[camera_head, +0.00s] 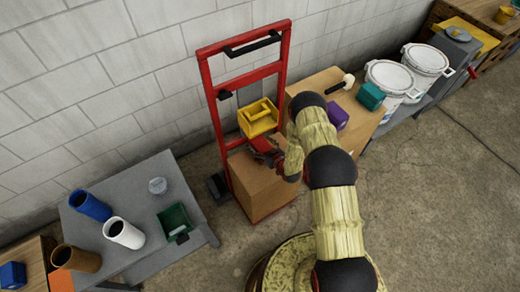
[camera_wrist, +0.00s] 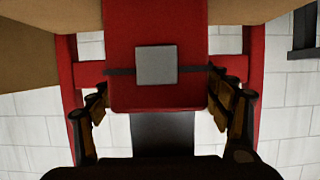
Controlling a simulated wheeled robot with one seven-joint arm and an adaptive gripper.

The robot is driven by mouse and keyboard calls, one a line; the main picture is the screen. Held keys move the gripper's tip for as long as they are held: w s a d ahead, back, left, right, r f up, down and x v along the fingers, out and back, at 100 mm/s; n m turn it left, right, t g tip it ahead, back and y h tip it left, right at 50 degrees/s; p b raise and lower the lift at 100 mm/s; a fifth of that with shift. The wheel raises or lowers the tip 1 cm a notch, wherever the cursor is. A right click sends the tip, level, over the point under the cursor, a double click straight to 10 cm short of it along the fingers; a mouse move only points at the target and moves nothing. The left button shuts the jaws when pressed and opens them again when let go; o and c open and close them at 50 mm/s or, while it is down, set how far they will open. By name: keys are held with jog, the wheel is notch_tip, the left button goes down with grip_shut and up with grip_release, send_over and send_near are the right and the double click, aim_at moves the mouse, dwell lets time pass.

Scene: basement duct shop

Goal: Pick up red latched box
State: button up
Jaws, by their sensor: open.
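The red latched box (camera_wrist: 155,30) fills the upper middle of the wrist view, with a square grey latch (camera_wrist: 156,65) on a dark band across its face. My gripper (camera_wrist: 160,92) is open. One finger is on each side of the box's near end, close to its sides; whether they touch it cannot be told. In the head view, a small part of the red box (camera_head: 262,145) shows on the cardboard carton (camera_head: 262,185), mostly hidden by my gripper (camera_head: 271,157).
The carton stands on a red hand truck (camera_head: 211,88) against the block wall. A yellow bin (camera_head: 258,117) is just behind the gripper. A wooden surface at right holds a purple box (camera_head: 337,116) and a teal box (camera_head: 370,96). A grey table (camera_head: 150,195) stands left.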

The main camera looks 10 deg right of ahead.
jog(key=shift+c, duration=0.4)
jog(key=c, duration=1.5)
jog(key=shift+r, duration=0.1)
